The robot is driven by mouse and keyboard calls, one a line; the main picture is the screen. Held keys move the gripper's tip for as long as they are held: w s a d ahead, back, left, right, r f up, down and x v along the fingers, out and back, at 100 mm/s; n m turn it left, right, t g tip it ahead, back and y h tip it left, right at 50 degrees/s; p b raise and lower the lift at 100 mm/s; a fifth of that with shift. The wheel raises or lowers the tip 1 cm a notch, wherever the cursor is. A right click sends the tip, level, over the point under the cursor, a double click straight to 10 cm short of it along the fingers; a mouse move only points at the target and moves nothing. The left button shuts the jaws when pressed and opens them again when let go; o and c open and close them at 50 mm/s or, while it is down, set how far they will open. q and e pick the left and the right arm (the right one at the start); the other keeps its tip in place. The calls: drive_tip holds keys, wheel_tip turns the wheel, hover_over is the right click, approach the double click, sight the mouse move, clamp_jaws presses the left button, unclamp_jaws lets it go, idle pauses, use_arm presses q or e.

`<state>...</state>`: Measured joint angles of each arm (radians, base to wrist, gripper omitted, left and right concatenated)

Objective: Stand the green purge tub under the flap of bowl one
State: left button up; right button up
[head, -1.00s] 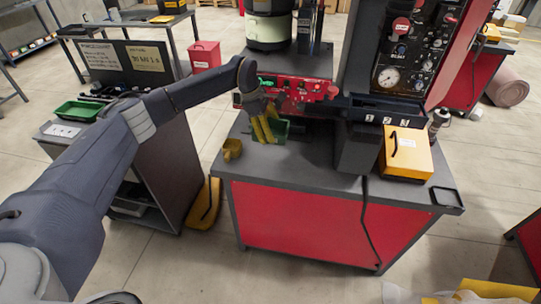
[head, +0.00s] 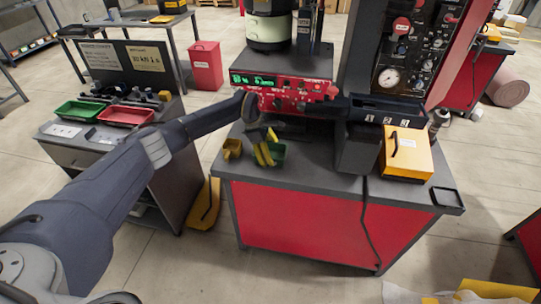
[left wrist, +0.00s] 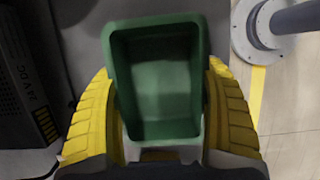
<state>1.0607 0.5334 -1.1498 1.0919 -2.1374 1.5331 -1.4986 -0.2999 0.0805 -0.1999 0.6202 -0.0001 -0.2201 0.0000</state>
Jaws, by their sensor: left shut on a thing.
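The green purge tub (head: 278,152) is held by my left gripper (head: 266,153) near the front left of the red bench. In the left wrist view the tub (left wrist: 155,88) looks empty, with its open top facing the camera. The yellow fingers of the left gripper (left wrist: 158,70) lie along its two sides. I cannot tell whether the tub touches the bench top. A pale green bowl feeder (head: 268,25) stands behind, on the red control unit (head: 285,92). I cannot make out its flap. My right gripper is not in view.
A dark numbered tray (head: 385,112) and a yellow box (head: 405,155) are to the right. A side cart holds a green tray (head: 80,110) and a red tray (head: 125,115). Bench top between tub and post is clear.

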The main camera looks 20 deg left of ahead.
use_arm(q)
drive_tip(key=shift+f, duration=0.35)
drive_tip(key=shift+f, duration=0.1)
drive_tip(key=o, duration=1.3)
drive_tip(key=v, duration=1.2)
